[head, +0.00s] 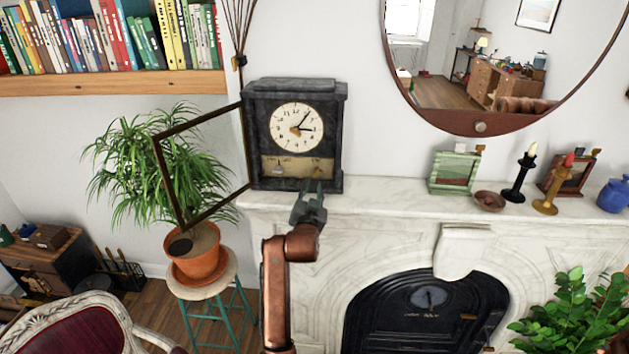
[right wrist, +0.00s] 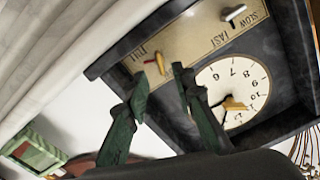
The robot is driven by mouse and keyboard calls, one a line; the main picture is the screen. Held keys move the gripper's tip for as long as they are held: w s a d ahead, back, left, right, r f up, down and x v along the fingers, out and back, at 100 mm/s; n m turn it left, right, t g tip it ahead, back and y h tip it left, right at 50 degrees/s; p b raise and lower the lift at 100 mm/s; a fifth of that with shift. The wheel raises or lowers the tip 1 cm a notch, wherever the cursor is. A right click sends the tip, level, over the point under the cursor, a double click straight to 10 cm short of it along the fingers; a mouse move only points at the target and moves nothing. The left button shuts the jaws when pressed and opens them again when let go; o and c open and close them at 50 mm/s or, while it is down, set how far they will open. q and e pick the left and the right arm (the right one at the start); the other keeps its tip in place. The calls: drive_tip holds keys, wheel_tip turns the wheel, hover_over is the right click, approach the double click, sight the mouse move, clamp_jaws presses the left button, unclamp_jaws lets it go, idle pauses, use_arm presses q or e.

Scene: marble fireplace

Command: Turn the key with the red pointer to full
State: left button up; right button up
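A dark stone mantel clock (head: 343,135) stands on the left end of the marble mantel with its glass door (head: 170,190) swung open to the left. In the right wrist view the clock appears upside down. Its brass plate (right wrist: 190,42) carries a small yellowish key with a red pointer (right wrist: 160,64), near the word FULL. A silver key (right wrist: 234,13) sits by SLOW and FAST. My right gripper (head: 314,184) is in front of the clock's lower right part. In the wrist view its two fingers (right wrist: 158,80) are apart, with the red-pointer key just beyond their tips, seemingly untouched. My left gripper is not in view.
The marble mantel (head: 390,205) is clear just right of the clock. A potted plant (head: 195,258) stands behind the open door.

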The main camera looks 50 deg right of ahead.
sight(315, 174)
drive_tip(key=x, duration=0.7)
drive_tip(key=shift+p, duration=0.4)
clamp_jaws()
